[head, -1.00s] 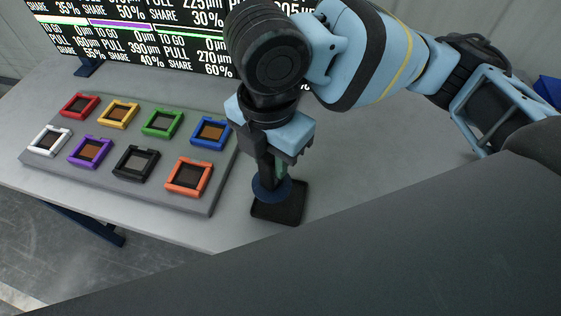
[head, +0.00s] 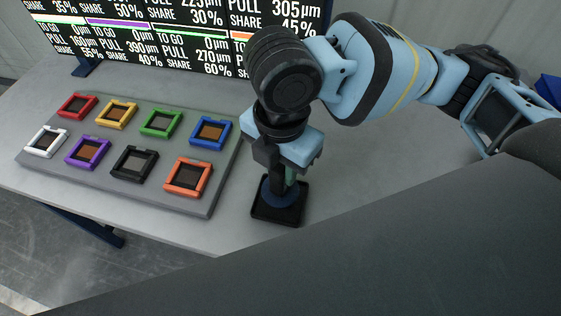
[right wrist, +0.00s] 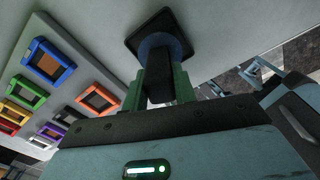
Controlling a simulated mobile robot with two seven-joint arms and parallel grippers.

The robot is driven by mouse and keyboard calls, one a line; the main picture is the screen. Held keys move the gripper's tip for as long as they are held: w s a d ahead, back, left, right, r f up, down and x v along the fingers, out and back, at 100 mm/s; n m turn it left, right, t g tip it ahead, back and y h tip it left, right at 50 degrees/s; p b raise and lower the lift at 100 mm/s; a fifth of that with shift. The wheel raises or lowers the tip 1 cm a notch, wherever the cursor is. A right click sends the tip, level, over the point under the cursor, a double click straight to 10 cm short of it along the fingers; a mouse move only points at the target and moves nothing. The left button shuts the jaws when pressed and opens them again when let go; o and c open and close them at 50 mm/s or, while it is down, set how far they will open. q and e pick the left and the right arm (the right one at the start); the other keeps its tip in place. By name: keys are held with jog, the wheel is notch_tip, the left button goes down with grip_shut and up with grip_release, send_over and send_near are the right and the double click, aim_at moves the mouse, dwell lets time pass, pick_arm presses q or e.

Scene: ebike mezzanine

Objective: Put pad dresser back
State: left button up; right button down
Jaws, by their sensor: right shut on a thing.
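The pad dresser (head: 279,192) is a dark upright handle with a round blue disc at its bottom. My right gripper (head: 284,172) is shut on its handle and points down. The disc stands over the black square tray (head: 258,211), within its rim in the head view. In the right wrist view the green fingers (right wrist: 168,84) grip the handle from both sides, with the blue disc (right wrist: 163,43) against or just above the tray (right wrist: 134,42). I cannot tell whether the disc touches the tray floor. My left gripper is not in view.
Left of the tray, a grey board (head: 150,187) holds several coloured square frames, the orange one (head: 188,178) and blue one (head: 211,133) nearest. A display with numbers (head: 180,35) stands behind. The grey table (head: 380,160) is clear to the right.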

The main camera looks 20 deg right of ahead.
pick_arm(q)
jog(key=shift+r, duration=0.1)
pick_arm(e)
jog(key=shift+f, duration=0.1)
jog(key=c, duration=1.1)
grip_release()
notch_tip(320, 180, up, 11)
jog(key=shift+r+p, duration=0.1)
jog(key=shift+p, duration=0.8)
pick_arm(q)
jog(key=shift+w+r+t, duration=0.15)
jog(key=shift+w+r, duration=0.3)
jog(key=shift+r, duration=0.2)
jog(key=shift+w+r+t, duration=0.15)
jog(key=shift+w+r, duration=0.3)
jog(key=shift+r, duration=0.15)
pick_arm(e)
jog(key=shift+r, duration=0.55)
